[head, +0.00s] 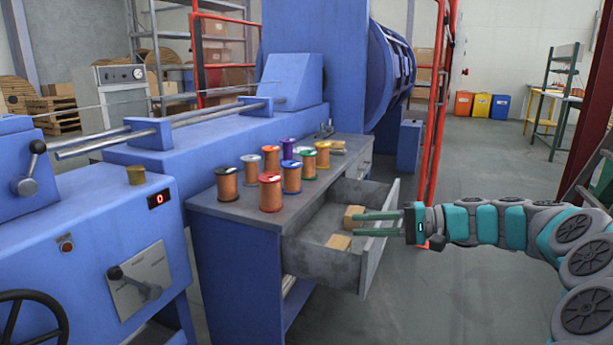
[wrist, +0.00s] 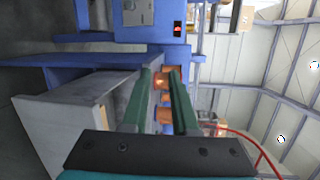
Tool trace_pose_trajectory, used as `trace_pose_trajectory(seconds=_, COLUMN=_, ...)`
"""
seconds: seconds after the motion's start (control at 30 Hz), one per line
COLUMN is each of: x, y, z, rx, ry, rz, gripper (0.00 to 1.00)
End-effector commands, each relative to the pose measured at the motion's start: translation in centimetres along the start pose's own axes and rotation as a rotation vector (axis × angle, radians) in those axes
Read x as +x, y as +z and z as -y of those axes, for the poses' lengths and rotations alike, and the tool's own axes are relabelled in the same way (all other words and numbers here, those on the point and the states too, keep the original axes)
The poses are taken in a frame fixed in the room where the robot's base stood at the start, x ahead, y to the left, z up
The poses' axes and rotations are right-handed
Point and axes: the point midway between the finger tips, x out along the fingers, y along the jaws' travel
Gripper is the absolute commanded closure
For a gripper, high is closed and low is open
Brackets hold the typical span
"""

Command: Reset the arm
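My gripper (head: 356,225) is stretched out from the right on my teal and grey arm. Its two green fingers are apart with nothing between them. In the head view the fingers overlap the front of an open drawer (head: 374,262), pointing left. I cannot tell their exact height over it. The wrist view also shows the open gripper (wrist: 160,72), with copper spools seen beyond and between its fingers, and the grey drawer (wrist: 62,115) to the left.
Several copper spools (head: 270,192) with coloured ends stand on the bench (head: 228,212). Small cardboard boxes (head: 339,242) lie in the drawer. The blue machine (head: 110,240) stands left, a red frame (head: 437,120) behind. Open floor (head: 475,170) lies beyond my arm.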

Motion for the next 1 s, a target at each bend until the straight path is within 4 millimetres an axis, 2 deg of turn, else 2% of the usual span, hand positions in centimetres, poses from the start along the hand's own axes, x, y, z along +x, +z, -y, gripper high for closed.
trace_pose_trajectory(seconds=0.03, x=1.9, y=2.7, z=0.1, rx=-0.009, ry=0.054, rz=0.046, gripper=0.73)
trace_pose_trajectory(seconds=0.1, x=3.9, y=6.1, z=-0.4, rx=-0.019, ry=0.139, rz=0.101, gripper=0.73)
trace_pose_trajectory(seconds=0.2, x=6.0, y=10.9, z=-1.8, rx=-0.035, ry=0.267, rz=0.165, gripper=0.73)
trace_pose_trajectory(seconds=0.33, x=7.4, y=16.7, z=-4.5, rx=-0.061, ry=0.443, rz=0.227, gripper=0.73)
trace_pose_trajectory(seconds=0.43, x=7.3, y=20.8, z=-7.0, rx=-0.083, ry=0.583, rz=0.262, gripper=0.73)
trace_pose_trajectory(seconds=0.57, x=5.9, y=25.5, z=-10.6, rx=-0.11, ry=0.77, rz=0.287, gripper=0.73)
trace_pose_trajectory(seconds=0.67, x=4.0, y=28.5, z=-13.5, rx=-0.133, ry=0.914, rz=0.289, gripper=0.73)
trace_pose_trajectory(seconds=0.8, x=0.2, y=32.1, z=-17.3, rx=-0.154, ry=1.11, rz=0.28, gripper=0.73)
trace_pose_trajectory(seconds=1.0, x=-5.6, y=35.5, z=-21.2, rx=-0.17, ry=1.334, rz=0.24, gripper=0.73)
